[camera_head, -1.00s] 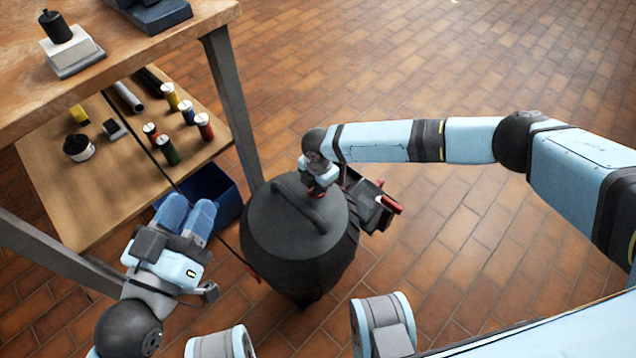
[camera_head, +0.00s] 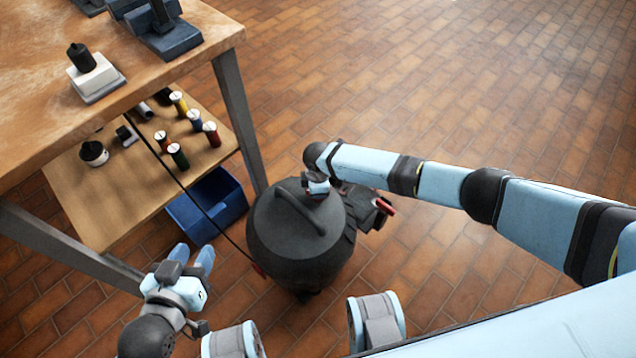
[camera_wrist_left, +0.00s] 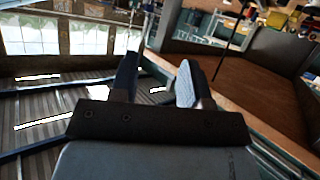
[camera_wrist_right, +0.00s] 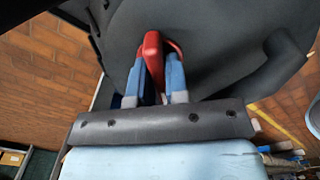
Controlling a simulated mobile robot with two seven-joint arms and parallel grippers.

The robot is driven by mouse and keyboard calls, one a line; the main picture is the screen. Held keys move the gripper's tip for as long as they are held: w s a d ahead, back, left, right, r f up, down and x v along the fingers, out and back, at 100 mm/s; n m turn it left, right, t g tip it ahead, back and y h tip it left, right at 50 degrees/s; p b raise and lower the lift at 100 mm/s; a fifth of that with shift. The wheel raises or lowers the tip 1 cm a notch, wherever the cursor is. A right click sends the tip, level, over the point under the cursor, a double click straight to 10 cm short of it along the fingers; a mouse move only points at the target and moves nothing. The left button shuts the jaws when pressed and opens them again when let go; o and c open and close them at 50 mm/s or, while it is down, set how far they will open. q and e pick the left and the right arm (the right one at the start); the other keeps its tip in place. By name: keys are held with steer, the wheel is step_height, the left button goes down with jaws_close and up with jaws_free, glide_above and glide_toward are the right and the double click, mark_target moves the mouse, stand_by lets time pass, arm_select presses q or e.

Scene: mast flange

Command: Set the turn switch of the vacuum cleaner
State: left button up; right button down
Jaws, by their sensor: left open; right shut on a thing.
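The vacuum cleaner (camera_head: 297,247) is a dark grey drum with a curved handle on its lid, standing on the floor in the middle of the head view. Its red turn switch (camera_wrist_right: 152,52) shows in the right wrist view on the lid. My right gripper (camera_wrist_right: 158,75) is shut on the switch, its blue fingers on either side of it. In the head view my right wrist covers the switch. My left gripper (camera_head: 193,256) is open and empty, left of the vacuum and apart from it; its two fingers (camera_wrist_left: 158,80) also show in the left wrist view.
A wooden workbench (camera_head: 140,75) stands at the left. Its lower shelf (camera_head: 100,215) carries several coloured cylinders and a small pot. A blue bin (camera_head: 235,195) stands on the floor beside the vacuum. A dark cable runs down past the shelf. The tiled floor to the right is free.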

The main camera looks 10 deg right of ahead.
steer(key=shift+s+a+r+m+p, duration=0.1)
steer(key=shift+r+m+p, duration=0.1)
steer(key=shift+m+p, duration=0.25)
steer(key=shift+m, duration=0.45)
steer(key=m+p, duration=0.4)
steer(key=m, duration=0.2)
steer(key=shift+f, duration=0.1)
arm_select(q)
steer(key=shift+s+a+f+g+y+p, duration=0.2)
steer(key=shift+s+a+g+y+p, duration=0.35)
steer(key=shift+a+g, duration=0.2)
arm_select(e)
steer(key=shift+m, duration=0.9)
steer(key=shift+f, duration=0.1)
steer(key=c, duration=1.1)
jaws_free()
